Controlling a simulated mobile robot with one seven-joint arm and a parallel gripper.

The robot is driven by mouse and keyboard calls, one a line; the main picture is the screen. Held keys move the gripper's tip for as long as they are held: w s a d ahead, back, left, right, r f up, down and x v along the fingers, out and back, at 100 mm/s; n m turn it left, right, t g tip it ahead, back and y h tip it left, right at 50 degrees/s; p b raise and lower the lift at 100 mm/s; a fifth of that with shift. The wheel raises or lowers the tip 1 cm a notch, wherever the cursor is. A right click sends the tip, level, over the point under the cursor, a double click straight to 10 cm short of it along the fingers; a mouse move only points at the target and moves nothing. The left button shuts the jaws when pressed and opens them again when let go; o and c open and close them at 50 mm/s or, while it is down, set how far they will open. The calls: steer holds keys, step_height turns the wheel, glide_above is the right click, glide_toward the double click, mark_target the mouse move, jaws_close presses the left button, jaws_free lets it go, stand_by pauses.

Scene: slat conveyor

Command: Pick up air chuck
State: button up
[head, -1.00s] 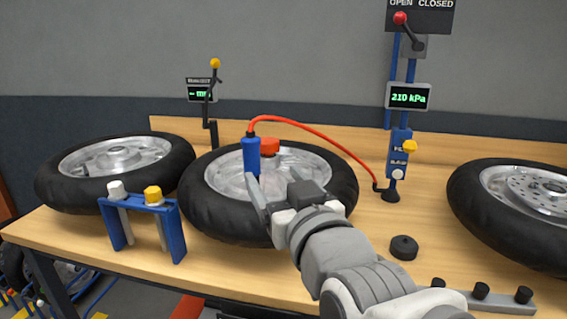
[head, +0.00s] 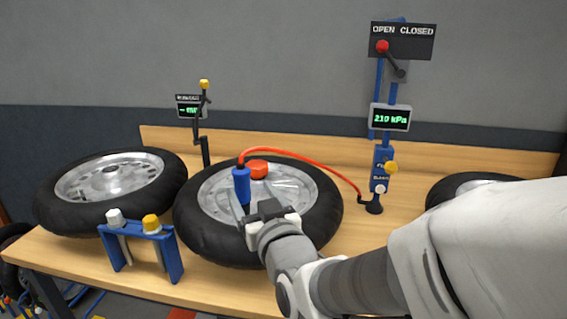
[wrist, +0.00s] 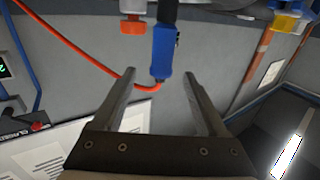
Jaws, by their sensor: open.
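The air chuck (head: 241,186) is a blue cylinder with a black top, standing upright over the left part of the middle wheel (head: 315,225). A red hose (head: 300,158) curves from its top to the blue inflation post (head: 381,165). My gripper (head: 243,213) is open and empty, just below and in front of the chuck in the head view. In the wrist view, the blue chuck body (wrist: 162,52) lies ahead, with its hose end between the two open fingertips (wrist: 160,74). I cannot tell whether a finger touches it. The chuck's lower end is partly hidden in the head view.
A red knob (head: 257,169) sits on the wheel hub close to the chuck. A blue stand (head: 172,255) with white and yellow caps is at the front left. Another wheel (head: 60,200) lies at left. My forearm covers much of the right side.

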mark_target(238, 171)
steer(key=x, duration=1)
steer(key=shift+s+a, duration=0.1)
steer(key=shift+c, duration=0.2)
jaws_close()
